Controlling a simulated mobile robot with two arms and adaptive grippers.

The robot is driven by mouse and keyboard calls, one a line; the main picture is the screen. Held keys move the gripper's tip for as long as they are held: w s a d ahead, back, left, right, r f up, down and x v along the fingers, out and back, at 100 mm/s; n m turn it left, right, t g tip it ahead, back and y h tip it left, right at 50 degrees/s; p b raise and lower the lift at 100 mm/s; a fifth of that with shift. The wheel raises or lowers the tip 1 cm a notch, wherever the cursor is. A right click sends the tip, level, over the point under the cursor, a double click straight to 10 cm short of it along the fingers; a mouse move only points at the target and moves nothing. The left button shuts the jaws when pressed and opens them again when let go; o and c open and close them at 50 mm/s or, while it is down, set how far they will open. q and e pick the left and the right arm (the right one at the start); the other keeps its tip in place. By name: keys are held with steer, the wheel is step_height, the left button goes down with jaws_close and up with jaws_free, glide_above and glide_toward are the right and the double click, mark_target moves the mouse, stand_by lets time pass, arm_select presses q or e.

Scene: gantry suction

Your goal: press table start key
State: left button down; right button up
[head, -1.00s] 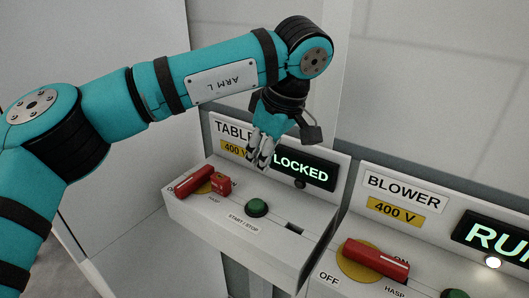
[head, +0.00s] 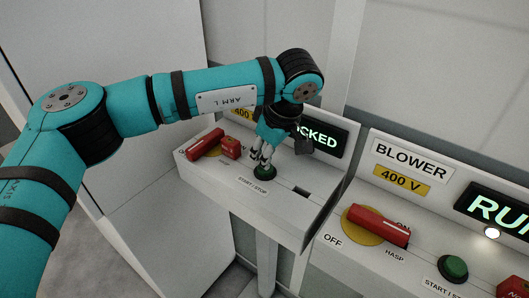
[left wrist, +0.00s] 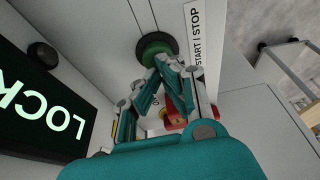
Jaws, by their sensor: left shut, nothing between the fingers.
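The table start key is a round green button (head: 265,173) on the table box, above a START / STOP label (head: 253,187). It also shows in the left wrist view (left wrist: 155,44). My left gripper (head: 259,160) points down with its fingers shut and empty, and its tips are right at the button. In the left wrist view the fingertips (left wrist: 163,64) overlap the button's near edge. I cannot tell whether they touch it or push it in. The table display (head: 321,137) is partly hidden by my gripper and shows green letters "OCKED". My right gripper is not in view.
A red handle (head: 206,143) and a red block (head: 231,149) sit left of the button. A dark slot (head: 301,192) is to its right. The blower box stands further right, with its own red handle (head: 376,225), green button (head: 454,267) and "RU" display (head: 497,212).

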arm_select(q)
step_height(320, 180, down, 2)
steer(key=shift+f+b, duration=0.15)
steer(key=shift+b, duration=0.9)
steer(key=shift+s, duration=0.1)
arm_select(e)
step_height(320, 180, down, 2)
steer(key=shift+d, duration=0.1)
arm_select(q)
step_height(320, 180, up, 4)
steer(key=shift+d+p, duration=0.1)
steer(key=shift+p, duration=1.05)
steer(key=b+v, duration=0.1)
steer(key=v, duration=0.9)
steer(key=shift+a+r+b, duration=0.2)
steer(key=shift+r+b, duration=0.1)
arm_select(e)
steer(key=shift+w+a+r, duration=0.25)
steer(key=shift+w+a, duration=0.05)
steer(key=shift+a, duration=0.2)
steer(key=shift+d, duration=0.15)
